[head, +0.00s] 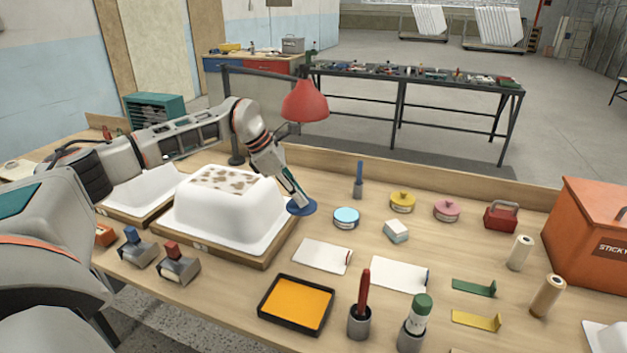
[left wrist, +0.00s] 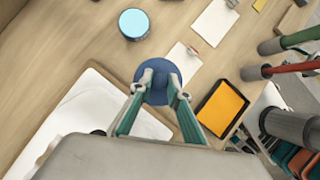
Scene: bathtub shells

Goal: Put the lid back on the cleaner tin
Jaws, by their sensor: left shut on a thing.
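My left gripper (head: 297,200) is shut on a dark blue round lid (head: 303,208), held beside the right side of the white tub shell; in the left wrist view the fingertips (left wrist: 161,76) cover part of the lid (left wrist: 145,93). The tin also shows in the left wrist view (left wrist: 134,25) at the upper left. My right gripper is in neither view.
The white tub shell (head: 215,220) stands close left of my gripper. A red lamp (head: 305,102) is above and behind it. Yellow (head: 402,202) and pink (head: 446,210) tins, a white block (head: 396,232) and an orange tray (head: 296,304) surround the bench's middle.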

